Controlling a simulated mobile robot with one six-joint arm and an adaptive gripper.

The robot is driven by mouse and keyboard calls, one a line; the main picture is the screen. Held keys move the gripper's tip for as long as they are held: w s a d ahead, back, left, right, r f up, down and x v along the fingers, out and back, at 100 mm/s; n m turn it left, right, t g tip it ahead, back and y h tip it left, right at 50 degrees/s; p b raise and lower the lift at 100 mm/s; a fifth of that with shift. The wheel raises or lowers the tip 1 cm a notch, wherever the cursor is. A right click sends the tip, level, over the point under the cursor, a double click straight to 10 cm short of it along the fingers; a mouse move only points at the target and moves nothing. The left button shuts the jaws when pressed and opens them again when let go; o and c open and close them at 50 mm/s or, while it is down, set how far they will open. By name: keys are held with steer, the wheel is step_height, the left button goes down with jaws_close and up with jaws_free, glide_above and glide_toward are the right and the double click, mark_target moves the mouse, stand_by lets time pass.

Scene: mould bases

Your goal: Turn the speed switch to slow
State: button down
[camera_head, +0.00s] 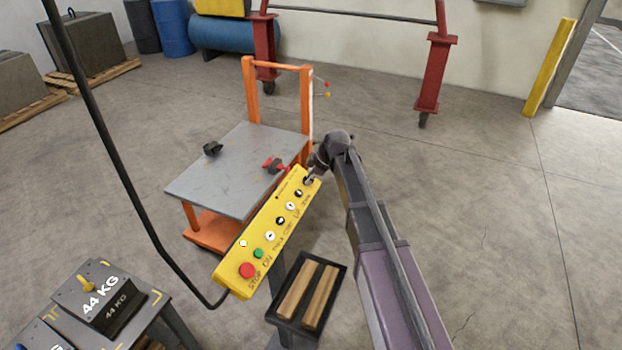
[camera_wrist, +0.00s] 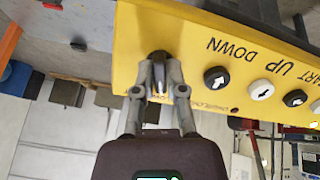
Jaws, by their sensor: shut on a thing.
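The yellow control pendant (camera_head: 262,232) hangs in the middle of the head view. It has a red stop button (camera_head: 246,270), a green button (camera_head: 258,253) and several black and white arrow buttons. It fills the top of the wrist view (camera_wrist: 140,30). The speed switch (camera_wrist: 158,72) is a dark knob with a pale mark near the pendant's end, beyond the UP and DOWN buttons. My gripper (camera_wrist: 159,90) is shut on the switch, one finger on each side. Its setting and most of its label are hidden by the fingers. In the head view my gripper (camera_head: 311,177) is at the pendant's upper right end.
An orange cart with a grey top (camera_head: 235,165) stands behind the pendant. A black tray with wooden blocks (camera_head: 330,262) is below. A 44 KG weight (camera_head: 105,295) is at lower left. A black cable (camera_head: 125,190) runs to the pendant. Floor at right is clear.

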steer(key=shift+s+n, duration=0.15)
steer(key=shift+n, duration=1.55)
steer(key=shift+f, duration=0.1)
steer(key=c, duration=0.7)
jaws_free()
steer(key=shift+a, duration=0.1)
steer(key=shift+m, duration=0.3)
